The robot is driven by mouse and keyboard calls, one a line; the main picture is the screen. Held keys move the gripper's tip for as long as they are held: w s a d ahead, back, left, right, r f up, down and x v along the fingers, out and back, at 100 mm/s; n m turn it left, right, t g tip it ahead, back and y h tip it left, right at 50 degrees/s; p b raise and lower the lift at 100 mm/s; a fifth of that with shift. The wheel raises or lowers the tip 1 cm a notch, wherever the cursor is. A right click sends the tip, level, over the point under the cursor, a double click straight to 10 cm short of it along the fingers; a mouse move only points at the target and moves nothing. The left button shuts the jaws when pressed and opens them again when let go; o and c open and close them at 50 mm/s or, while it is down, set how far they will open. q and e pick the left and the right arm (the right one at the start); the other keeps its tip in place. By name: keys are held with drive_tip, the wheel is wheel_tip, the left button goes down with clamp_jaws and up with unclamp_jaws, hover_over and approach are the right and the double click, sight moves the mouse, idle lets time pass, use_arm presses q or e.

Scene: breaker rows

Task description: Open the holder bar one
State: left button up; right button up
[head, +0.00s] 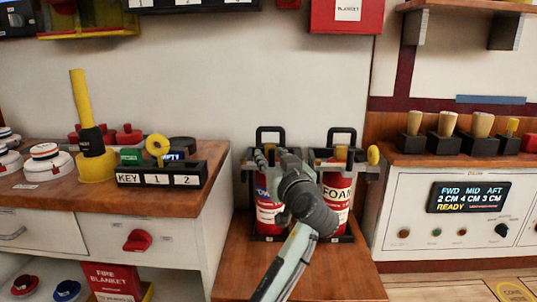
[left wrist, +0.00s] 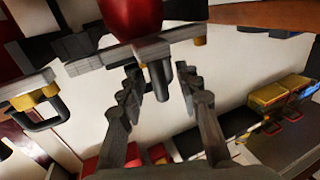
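Two red extinguishers stand in dark holders on a low wooden stand: one at left (head: 268,212) with its label partly hidden, and the FOAM one (head: 337,195) at right. A grey bar (head: 362,166) crosses the right holder, with a yellow round knob (head: 373,155) at its end. The left holder's front is largely hidden by my arm. My left gripper (head: 270,157) is at the top of the left holder. In the left wrist view its fingers (left wrist: 160,72) are open, with a dark upright piece of the holder between or just beyond them; contact is unclear. A grey bar (left wrist: 120,55) crosses a red extinguisher (left wrist: 132,16) there. My right gripper is not in view.
A black key rack (head: 160,175) marked KEY 1 2 with a yellow round key (head: 157,145) stands on the left wooden counter (head: 80,205). A right-hand panel display (head: 468,197) reads READY.

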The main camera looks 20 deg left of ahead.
use_arm(q)
drive_tip(key=shift+c, duration=0.4)
clamp_jaws()
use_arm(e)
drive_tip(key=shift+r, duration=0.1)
